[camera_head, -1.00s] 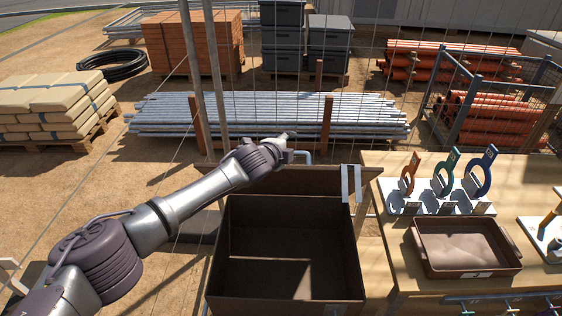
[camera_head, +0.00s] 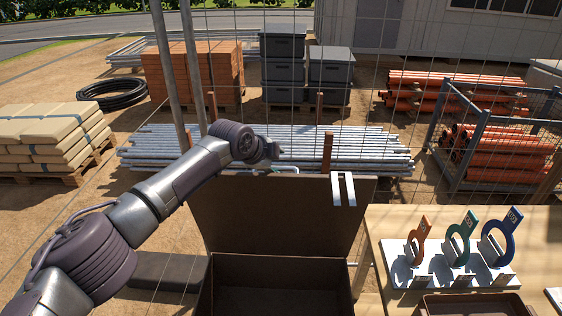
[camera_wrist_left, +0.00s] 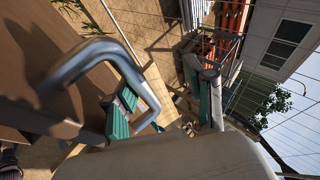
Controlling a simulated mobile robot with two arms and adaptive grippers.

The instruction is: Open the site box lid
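The brown site box (camera_head: 230,262) stands with its lid (camera_head: 280,215) raised behind the opening. The lid's broad inner face shows, and the box inside is dark and cut off by the lower frame edge. My left gripper (camera_head: 272,150) is at this handle. In the left wrist view the handle (camera_wrist_left: 95,60) loops close by my left gripper (camera_wrist_left: 165,110), whose teal-padded fingers are spread apart. I cannot tell whether a finger touches the bar. My right gripper is not in view.
A wooden bench (camera_head: 385,225) stands right of the box, with a white rack (camera_head: 405,265) of coloured ring tools and a brown tray (camera_head: 470,304). Wire mesh and poles (camera_head: 165,60) stand behind, before stacked grey pipes (camera_head: 370,147).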

